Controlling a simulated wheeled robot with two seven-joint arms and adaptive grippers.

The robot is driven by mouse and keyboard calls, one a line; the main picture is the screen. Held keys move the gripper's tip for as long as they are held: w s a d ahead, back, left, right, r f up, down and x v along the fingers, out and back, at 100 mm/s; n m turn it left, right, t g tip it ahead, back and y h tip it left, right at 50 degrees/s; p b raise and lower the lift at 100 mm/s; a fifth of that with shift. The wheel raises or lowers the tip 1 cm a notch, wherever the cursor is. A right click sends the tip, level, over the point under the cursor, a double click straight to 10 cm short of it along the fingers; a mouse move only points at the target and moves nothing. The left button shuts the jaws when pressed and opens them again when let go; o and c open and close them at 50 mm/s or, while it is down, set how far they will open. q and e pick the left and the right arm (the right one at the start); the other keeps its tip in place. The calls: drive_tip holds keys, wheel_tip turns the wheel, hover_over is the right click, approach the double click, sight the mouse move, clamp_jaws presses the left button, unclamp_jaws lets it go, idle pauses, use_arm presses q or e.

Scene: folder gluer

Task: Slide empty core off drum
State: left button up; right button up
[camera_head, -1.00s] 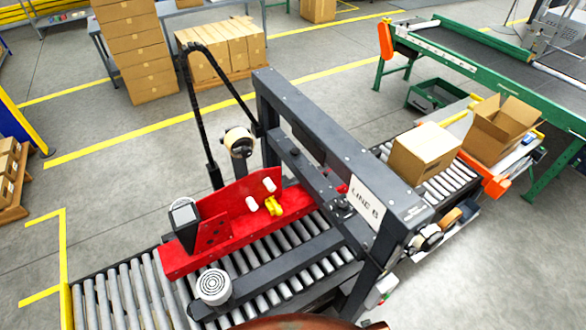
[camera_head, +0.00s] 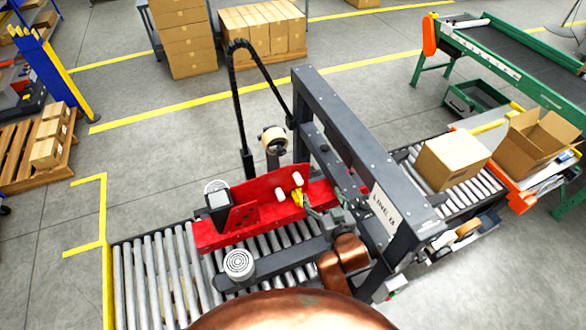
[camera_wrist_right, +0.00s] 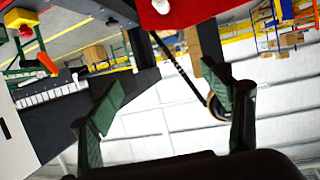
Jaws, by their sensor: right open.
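A cream-and-tan roll or core (camera_head: 273,140) sits on the drum at the top of a dark post, behind the red plate of the machine. Where core and drum divide is too small to tell. My right gripper (camera_head: 318,210) is in front of the red plate, right of and nearer than the roll, and apart from it. In the right wrist view the gripper (camera_wrist_right: 160,92) is open, with nothing between its green fingers. The round roll (camera_wrist_right: 217,106) shows there beyond the right-hand finger, which partly hides it. My left gripper is out of view.
The dark machine frame (camera_head: 345,135) stands close to my right arm. The red plate (camera_head: 250,212), with white rollers and a yellow part, lies between arm and post. A black looped hose (camera_head: 237,100) rises behind. Tan rolls (camera_head: 467,228) lie at the machine's right side.

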sight(276, 143)
drive_tip(key=shift+w+a+r+n+t+y+b, duration=0.35)
drive_tip(key=shift+w+a+r+t+y, duration=0.15)
drive_tip(key=shift+w+a+r, duration=1.3)
drive_tip(key=shift+w+a+r+n+t+y+b, duration=0.25)
drive_tip(key=shift+w+a+r+t+y+b, duration=0.2)
drive_tip(key=shift+w+a+r, duration=1.4)
drive_tip(key=shift+w+a+r+n+t+y+b, duration=0.3)
drive_tip(key=shift+w+a+r+t+y, duration=0.35)
drive_tip(key=shift+a+r, duration=1.3)
drive_tip(key=shift+a+f+b+x, duration=0.15)
drive_tip(key=shift+b+x, duration=0.35)
drive_tip(key=shift+x, duration=0.6)
drive_tip(key=shift+a+f+b+x, duration=0.1)
drive_tip(key=shift+f+b+x, duration=0.15)
drive_tip(key=shift+b+x, duration=0.55)
drive_tip(key=shift+a+f+b+x, duration=0.1)
drive_tip(key=shift+f+b+x, duration=0.15)
drive_tip(key=shift+x, duration=1.1)
drive_tip(key=shift+r, duration=0.1)
drive_tip(key=shift+r, duration=0.1)
drive_tip(key=shift+w, duration=0.15)
drive_tip(key=shift+w+a, duration=0.2)
drive_tip(key=shift+w, duration=0.3)
drive_tip(key=shift+w, duration=0.1)
